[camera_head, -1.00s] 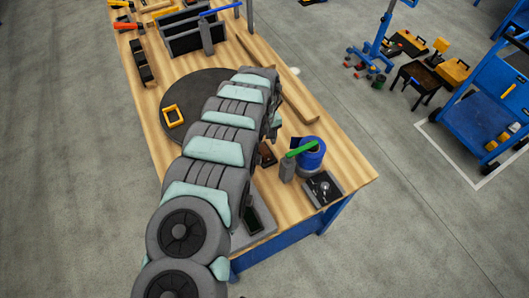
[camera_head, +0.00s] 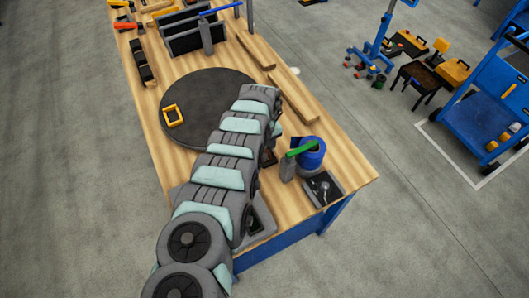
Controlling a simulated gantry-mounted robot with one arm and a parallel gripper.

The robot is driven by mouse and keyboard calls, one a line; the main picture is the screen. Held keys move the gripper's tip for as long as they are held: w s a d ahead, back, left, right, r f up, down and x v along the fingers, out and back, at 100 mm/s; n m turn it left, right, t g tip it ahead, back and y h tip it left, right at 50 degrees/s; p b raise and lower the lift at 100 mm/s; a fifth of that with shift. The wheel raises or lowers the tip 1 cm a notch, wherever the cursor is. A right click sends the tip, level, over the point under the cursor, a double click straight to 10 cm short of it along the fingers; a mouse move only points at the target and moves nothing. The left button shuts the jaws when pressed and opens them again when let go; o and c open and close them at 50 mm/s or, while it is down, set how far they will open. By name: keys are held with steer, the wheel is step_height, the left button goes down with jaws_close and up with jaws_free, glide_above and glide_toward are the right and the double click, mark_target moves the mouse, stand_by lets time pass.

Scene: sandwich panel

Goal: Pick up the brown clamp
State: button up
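My arm reaches up across the workbench from the lower part of the view. Its far end bends down beside the round dark mat (camera_head: 205,85), and my gripper is hidden behind the arm. A small dark brown piece (camera_head: 269,158) shows just right of the arm, partly covered by it. It may be the brown clamp, but too little shows to be sure. I cannot see whether my gripper touches anything.
A yellow frame-shaped item (camera_head: 170,116) lies on the mat. Right of the arm stand a green-handled tool (camera_head: 300,148), a blue roll (camera_head: 312,156) and a dark tray (camera_head: 323,190). Wooden strips (camera_head: 298,96) lie along the right edge. Black racks (camera_head: 188,37) stand at the back.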

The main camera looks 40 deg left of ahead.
jaws_close()
steer(key=shift+r, duration=0.15)
stand_by(0.4)
step_height(320, 180, up, 25)
steer(key=p, duration=1)
steer(key=shift+f, duration=0.2)
